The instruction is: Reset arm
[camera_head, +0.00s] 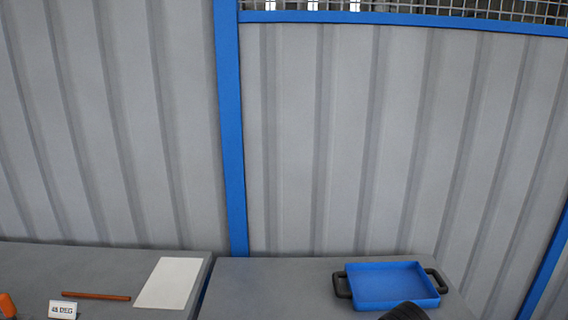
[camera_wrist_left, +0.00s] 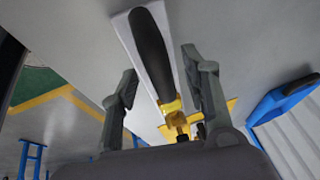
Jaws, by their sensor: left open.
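My left gripper (camera_wrist_left: 160,66) is open in the left wrist view, one grey finger on each side. A black handle (camera_wrist_left: 152,50) with a gold-yellow metal fitting (camera_wrist_left: 174,116) shows between and beyond the fingers, over a pale plate. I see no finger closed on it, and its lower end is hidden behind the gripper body. The left gripper cannot be made out in the head view. My right gripper is in neither view.
A blue tray (camera_head: 393,284) with black handles sits on the right table (camera_head: 250,285). A white sheet (camera_head: 169,283), brown rod (camera_head: 96,296) and "45 DEG" sign (camera_head: 62,310) are on the left table. A dark ribbed shape (camera_head: 404,312) is cut off below. A grey wall stands behind.

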